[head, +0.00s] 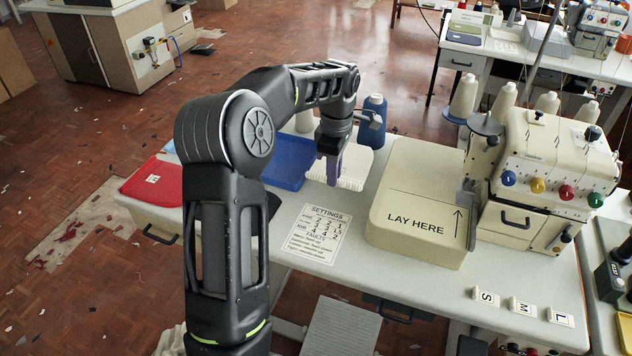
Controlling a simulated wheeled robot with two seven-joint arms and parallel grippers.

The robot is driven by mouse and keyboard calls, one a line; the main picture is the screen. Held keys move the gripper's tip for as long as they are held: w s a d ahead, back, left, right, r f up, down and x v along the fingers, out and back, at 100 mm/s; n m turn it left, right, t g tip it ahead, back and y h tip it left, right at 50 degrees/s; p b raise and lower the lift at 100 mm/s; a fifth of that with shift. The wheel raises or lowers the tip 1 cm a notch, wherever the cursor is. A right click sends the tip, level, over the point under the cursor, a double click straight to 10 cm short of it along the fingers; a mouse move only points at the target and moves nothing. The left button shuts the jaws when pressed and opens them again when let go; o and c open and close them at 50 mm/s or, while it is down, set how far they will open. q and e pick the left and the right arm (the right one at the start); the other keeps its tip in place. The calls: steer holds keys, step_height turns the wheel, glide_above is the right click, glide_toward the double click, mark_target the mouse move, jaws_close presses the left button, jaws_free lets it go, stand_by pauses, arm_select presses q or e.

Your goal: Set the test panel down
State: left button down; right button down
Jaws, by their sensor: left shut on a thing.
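My left gripper (332,152) reaches in from the left and points down over the table. It is shut on a narrow purple piece (334,171), which I take to be the test panel, seen nearly edge-on. My right gripper is not in view.
A blue tray (287,165) and a red tray (152,184) lie left. A printed settings sheet (317,234) lies in front. The sewing machine (545,170) with cones stands right of the bed. A blue thread cone (372,122) stands behind the gripper. S, M, L markers (522,306) lie front right.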

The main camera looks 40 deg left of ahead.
arm_select(q)
steer(key=shift+f, duration=0.65)
steer(key=shift+f, duration=2.5)
steer(key=shift+f, duration=0.15)
steer(key=c, duration=1.4)
jaws_free()
